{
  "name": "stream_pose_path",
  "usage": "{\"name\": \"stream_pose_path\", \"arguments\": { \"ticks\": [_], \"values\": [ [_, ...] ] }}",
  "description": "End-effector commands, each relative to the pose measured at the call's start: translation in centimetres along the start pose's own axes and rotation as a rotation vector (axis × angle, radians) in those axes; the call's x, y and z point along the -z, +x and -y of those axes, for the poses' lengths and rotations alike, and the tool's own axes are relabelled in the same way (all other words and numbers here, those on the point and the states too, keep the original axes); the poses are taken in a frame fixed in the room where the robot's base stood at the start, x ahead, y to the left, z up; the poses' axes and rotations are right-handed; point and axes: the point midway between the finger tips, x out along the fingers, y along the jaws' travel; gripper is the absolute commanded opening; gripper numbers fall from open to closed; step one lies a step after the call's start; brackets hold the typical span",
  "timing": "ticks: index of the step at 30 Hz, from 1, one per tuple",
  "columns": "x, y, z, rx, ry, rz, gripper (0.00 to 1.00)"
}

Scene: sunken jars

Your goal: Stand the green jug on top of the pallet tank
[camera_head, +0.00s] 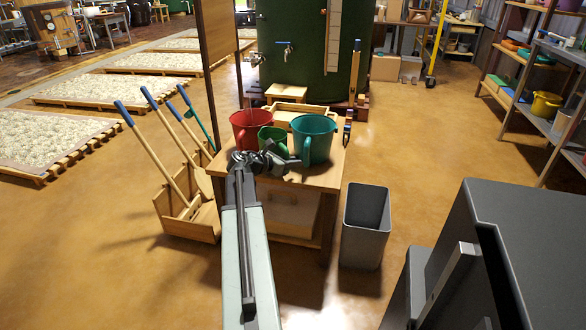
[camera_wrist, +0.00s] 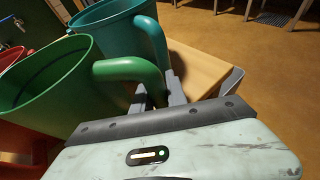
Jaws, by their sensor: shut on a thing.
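The green jug (camera_head: 272,137) stands upright, as far as I can tell, on the small wooden table between a red jug and a teal jug. In the wrist view the green jug (camera_wrist: 42,92) is at the left, with its handle reaching to my fingers. My gripper (camera_head: 268,160) is shut on that handle; the fingers also show in the wrist view (camera_wrist: 160,95). The jug's lower part is hidden behind my gripper. A large dark green tank (camera_head: 305,62) with taps stands behind the table; I cannot tell whether it is the pallet tank.
The red jug (camera_head: 243,121) and the teal jug (camera_head: 315,140) stand close beside the green one on the table (camera_head: 325,172). A grey bin (camera_head: 364,240) is right of the table. Long-handled tools in a wooden holder (camera_head: 185,225) stand left.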

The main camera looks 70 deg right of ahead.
Motion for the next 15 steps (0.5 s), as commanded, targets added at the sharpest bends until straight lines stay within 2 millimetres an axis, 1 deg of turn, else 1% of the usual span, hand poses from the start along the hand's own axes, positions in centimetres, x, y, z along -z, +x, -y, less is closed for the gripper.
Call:
{"name": "stream_pose_path", "arguments": {
  "ticks": [1,6,10,11,12,13,15],
  "values": [
    [0.51,0.20,-0.01,0.000,0.000,0.001,0.00],
    [0.15,0.03,-0.03,-0.001,0.000,0.001,0.00],
    [0.52,0.16,-0.04,-0.001,0.000,0.001,0.00],
    [0.53,0.16,-0.04,0.000,0.000,0.000,0.20],
    [0.43,0.11,-0.04,-0.001,0.000,0.000,0.32],
    [0.42,0.11,-0.04,-0.001,0.000,0.000,0.40],
    [0.42,0.10,-0.05,-0.001,0.000,0.000,0.40]
  ]
}}
